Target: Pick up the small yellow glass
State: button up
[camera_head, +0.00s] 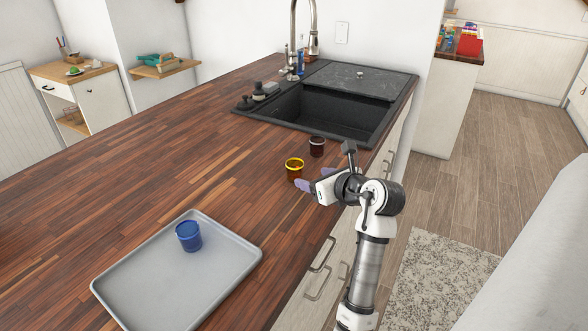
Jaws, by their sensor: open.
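The small yellow glass (294,168) stands upright on the dark wooden countertop (180,170), in front of the sink. My gripper (303,190) is open and empty at the right edge of the counter, just to the right of and nearer than the yellow glass. Its purple-tipped fingers point left, and one tip appears close to the glass's lower side. I cannot tell whether it touches.
A dark red glass (317,147) stands just behind the yellow one, towards the black sink (325,110). A grey tray (135,282) with a blue glass (188,236) lies at the front left. The counter's left middle is clear. Drawer handles (322,255) project below its right edge.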

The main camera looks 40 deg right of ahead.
aim_at(299, 176)
jog(key=x, duration=0.2)
jog(key=p+x, duration=0.1)
jog(key=x, duration=0.1)
jog(key=p+x, duration=0.1)
jog(key=x, duration=0.1)
jog(key=shift+s+a+f, duration=0.1)
jog(key=shift+a+f, duration=0.05)
jog(key=shift+a, duration=0.2)
jog(key=shift+w+f, duration=0.3)
jog(key=shift+w, duration=0.2)
jog(key=c, duration=1)
jog(key=shift+r, duration=0.1)
